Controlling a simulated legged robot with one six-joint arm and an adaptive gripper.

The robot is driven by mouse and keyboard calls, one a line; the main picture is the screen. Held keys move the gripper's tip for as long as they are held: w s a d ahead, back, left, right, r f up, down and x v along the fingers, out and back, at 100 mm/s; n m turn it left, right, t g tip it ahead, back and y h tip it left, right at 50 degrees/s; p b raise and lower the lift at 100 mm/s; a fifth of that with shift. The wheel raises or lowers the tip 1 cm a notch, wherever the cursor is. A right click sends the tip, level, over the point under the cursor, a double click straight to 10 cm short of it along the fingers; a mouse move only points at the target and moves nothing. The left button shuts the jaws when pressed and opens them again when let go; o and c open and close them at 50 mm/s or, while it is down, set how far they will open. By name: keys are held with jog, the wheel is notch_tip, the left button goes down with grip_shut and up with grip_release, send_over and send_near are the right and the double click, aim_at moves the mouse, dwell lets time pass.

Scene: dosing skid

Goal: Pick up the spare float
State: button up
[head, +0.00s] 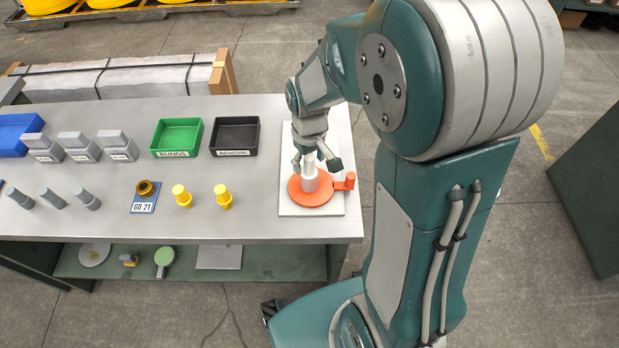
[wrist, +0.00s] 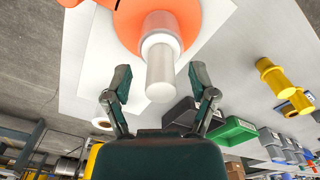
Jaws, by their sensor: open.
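A pale, whitish upright cylinder (head: 310,182) stands in the middle of an orange disc (head: 318,198) with a side handle; I take it as the spare float, though no label shows. The cylinder also shows in the wrist view (wrist: 161,72), with a wider white collar at its foot. The disc rests on a white board (head: 298,209) at the table's right end. My gripper (head: 317,163) is open above the disc at the cylinder's upper part. In the wrist view its two fingers stand apart on either side of the cylinder, with gaps visible.
Left of the board are a dark tray (head: 234,150), a green tray (head: 163,152) marked BUNGS, two yellow pegs (head: 182,197) (head: 223,198) and a brass ring (head: 147,187) on a blue card. Several grey blocks and cylinders stand farther left. The table front by the board is clear.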

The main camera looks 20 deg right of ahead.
jog(key=shift+f, duration=0.55)
jog(key=shift+a, duration=0.1)
grip_shut()
jog(key=shift+r, duration=0.1)
